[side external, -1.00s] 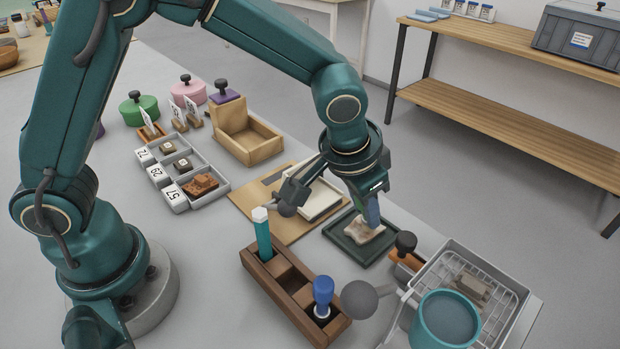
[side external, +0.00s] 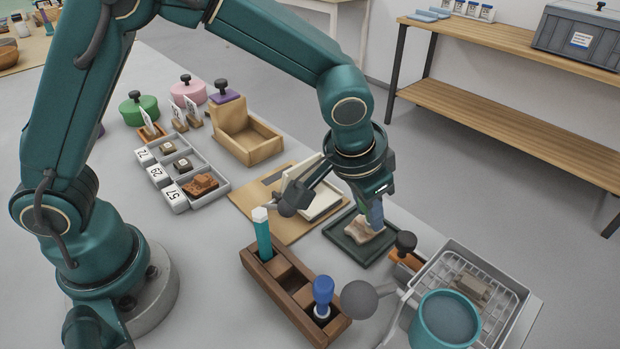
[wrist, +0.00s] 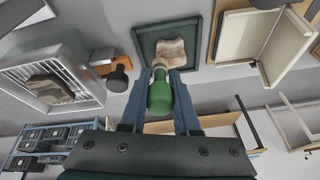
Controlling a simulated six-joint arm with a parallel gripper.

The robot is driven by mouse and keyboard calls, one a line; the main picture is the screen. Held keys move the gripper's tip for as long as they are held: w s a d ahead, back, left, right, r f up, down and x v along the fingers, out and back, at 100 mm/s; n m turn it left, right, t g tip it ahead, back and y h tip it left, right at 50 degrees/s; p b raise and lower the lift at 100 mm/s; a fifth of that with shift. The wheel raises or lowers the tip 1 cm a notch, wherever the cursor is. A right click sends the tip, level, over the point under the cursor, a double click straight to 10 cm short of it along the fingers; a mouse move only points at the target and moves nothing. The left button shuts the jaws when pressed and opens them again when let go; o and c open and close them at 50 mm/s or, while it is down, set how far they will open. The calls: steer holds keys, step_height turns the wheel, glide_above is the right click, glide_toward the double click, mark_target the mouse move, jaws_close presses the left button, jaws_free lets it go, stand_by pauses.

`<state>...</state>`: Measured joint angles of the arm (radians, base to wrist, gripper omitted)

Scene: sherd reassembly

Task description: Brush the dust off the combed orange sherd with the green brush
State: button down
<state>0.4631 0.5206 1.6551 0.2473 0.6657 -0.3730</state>
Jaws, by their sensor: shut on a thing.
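A pale cream and tan sherd (side external: 362,230) lies on a dark green tray (side external: 349,246); no clear orange shows on it. It also shows at the top of the wrist view (wrist: 171,50). My gripper (side external: 375,215) is over the sherd's right side. In the wrist view, its blue fingers (wrist: 160,82) are shut on the green brush (wrist: 160,100). The brush's tip is at the sherd's near edge in that view; I cannot tell whether it touches. In the side view my fingers hide most of the brush.
A wooden rack (side external: 283,293) holds a teal-handled tool and a blue-handled one. A wire basket (side external: 500,271) and a teal cup (side external: 446,322) stand at right. A white open box (side external: 322,203) is left of the tray. A compartment tray (side external: 212,193) holds several sherds, one orange-brown.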

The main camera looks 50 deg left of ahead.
steer(key=shift+r, duration=3.05)
steer(key=shift+r, duration=1.5)
steer(key=shift+a+f, duration=0.6)
steer(key=shift+f, duration=0.6)
steer(key=shift+a+f, duration=0.6)
steer(key=shift+f, duration=0.65)
steer(key=shift+a+f, duration=0.6)
steer(key=shift+f, duration=0.6)
